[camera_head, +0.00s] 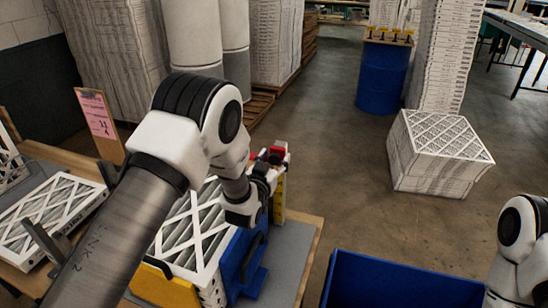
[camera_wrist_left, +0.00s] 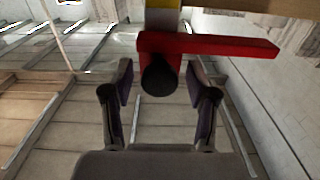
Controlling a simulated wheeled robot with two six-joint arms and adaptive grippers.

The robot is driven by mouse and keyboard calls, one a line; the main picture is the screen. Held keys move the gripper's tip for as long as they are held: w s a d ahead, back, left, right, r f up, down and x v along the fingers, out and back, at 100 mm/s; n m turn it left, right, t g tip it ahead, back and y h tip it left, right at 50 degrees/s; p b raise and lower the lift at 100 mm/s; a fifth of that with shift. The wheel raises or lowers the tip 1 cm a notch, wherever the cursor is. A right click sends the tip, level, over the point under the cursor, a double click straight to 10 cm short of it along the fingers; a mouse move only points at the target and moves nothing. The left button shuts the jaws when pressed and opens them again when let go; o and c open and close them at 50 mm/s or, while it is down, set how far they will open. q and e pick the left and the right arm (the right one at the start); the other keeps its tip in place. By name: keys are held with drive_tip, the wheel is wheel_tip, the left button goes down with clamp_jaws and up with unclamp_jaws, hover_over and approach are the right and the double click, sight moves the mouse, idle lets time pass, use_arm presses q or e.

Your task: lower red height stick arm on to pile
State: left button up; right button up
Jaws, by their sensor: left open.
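The red height stick arm (camera_wrist_left: 225,45) crosses the top of the left wrist view, fixed to a grey and yellow post (camera_wrist_left: 163,17), with a dark round knob (camera_wrist_left: 159,76) below it. My left gripper (camera_wrist_left: 160,88) is open, one finger on each side of the knob; I cannot tell whether they touch it. In the head view my left gripper (camera_head: 276,168) is at the upright yellow stick (camera_head: 279,200), just below a small red part (camera_head: 277,152). The pile of white-framed filters (camera_head: 190,238) stands left of it, partly hidden by my arm. My right gripper is out of view.
Blue (camera_head: 243,262) and yellow (camera_head: 168,285) holders stand against the pile. A blue bin (camera_head: 395,280) is in front at the right. A boxed filter stack (camera_head: 437,155) stands on the floor, and a loose filter (camera_head: 45,215) lies at the left.

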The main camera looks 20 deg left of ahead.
use_arm(q)
drive_tip(key=shift+s, duration=0.1)
clamp_jaws()
wheel_tip(320, 180, down, 4)
drive_tip(key=b, duration=0.4)
drive_tip(key=shift+c, duration=1.1)
unclamp_jaws()
drive_tip(key=shift+o, duration=1.1)
drive_tip(key=shift+f, duration=0.15)
wheel_tip(320, 180, up, 10)
drive_tip(key=shift+r, duration=0.1)
